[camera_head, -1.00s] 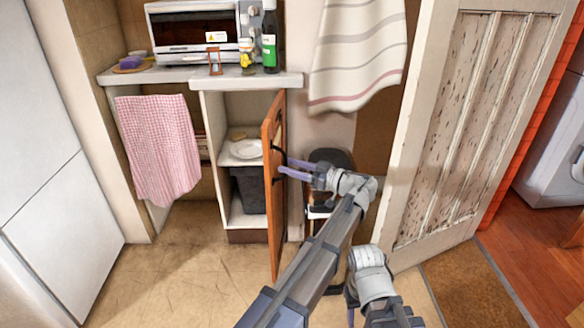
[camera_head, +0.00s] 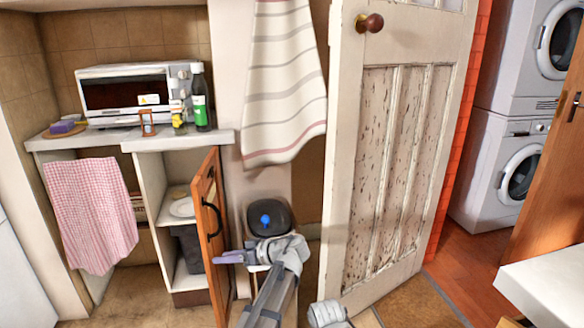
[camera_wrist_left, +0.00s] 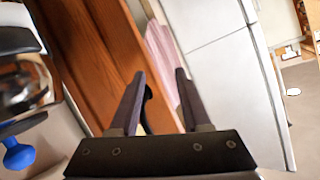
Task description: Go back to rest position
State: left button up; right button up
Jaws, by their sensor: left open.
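My left gripper (camera_head: 230,254) is in front of the open wooden cabinet door (camera_head: 206,210), low in the head view. It points left and holds nothing. In the left wrist view the two fingers of the gripper (camera_wrist_left: 158,72) stand apart with nothing between them. The wooden door (camera_wrist_left: 95,55) and its dark handle are behind the fingers in that view. Whether the fingers touch the door or handle cannot be told. A pale rounded part of my other arm shows at the bottom edge of the head view; its gripper is out of sight.
A dark-lidded bin (camera_head: 268,216) with a blue knob stands just behind my left wrist. The paint-worn door (camera_head: 395,160) is at right. A counter with a microwave (camera_head: 125,95) and bottle (camera_head: 200,97) is behind. A white table corner (camera_head: 545,285) is at lower right.

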pick_arm(q)
jog(key=s+d+f+m+g+h, duration=0.2)
jog(key=s+d+f+m+h, duration=0.1)
jog(key=s+f+m+h, duration=0.9)
jog(key=s+d+f+m+g, duration=0.1)
jog(key=s+d+f+m, duration=0.15)
jog(key=s+d, duration=1.15)
notch_tip(320, 180, up, 38)
jog(key=w+p, duration=0.1)
jog(key=p, duration=3.6)
jog(key=shift+w+d+f+m, duration=0.2)
jog(key=shift+d+m, duration=0.1)
jog(key=shift+m, duration=0.05)
